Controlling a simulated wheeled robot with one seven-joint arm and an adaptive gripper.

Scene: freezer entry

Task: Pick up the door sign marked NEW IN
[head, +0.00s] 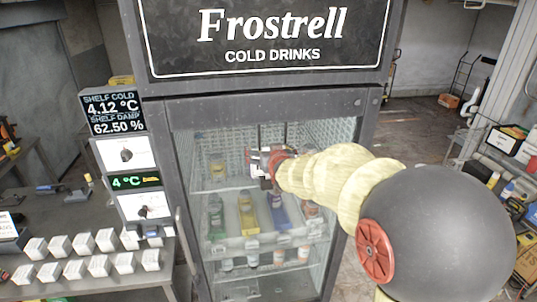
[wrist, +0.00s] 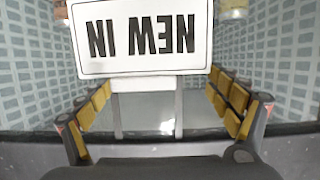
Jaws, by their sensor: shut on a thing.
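The NEW IN sign (wrist: 142,38) is a white plate with a black border and black letters. It fills the upper middle of the wrist view and reads upside down there. A pale bracket below it reaches down between the yellow-padded fingers of my gripper (wrist: 163,96). The fingers stand apart on either side, and my gripper is shut on the sign. In the head view my gripper (head: 266,166) is at the upper part of the drinks cooler's front. The sign's lettering cannot be made out there.
The Frostrell cooler (head: 155,150) has shelves of bottles and cans (head: 247,215) below my gripper. Gauges and a readout (head: 113,113) are on its left. A dark table (head: 70,205) with white boxes stands at the left. Open floor (head: 420,125) shows behind right.

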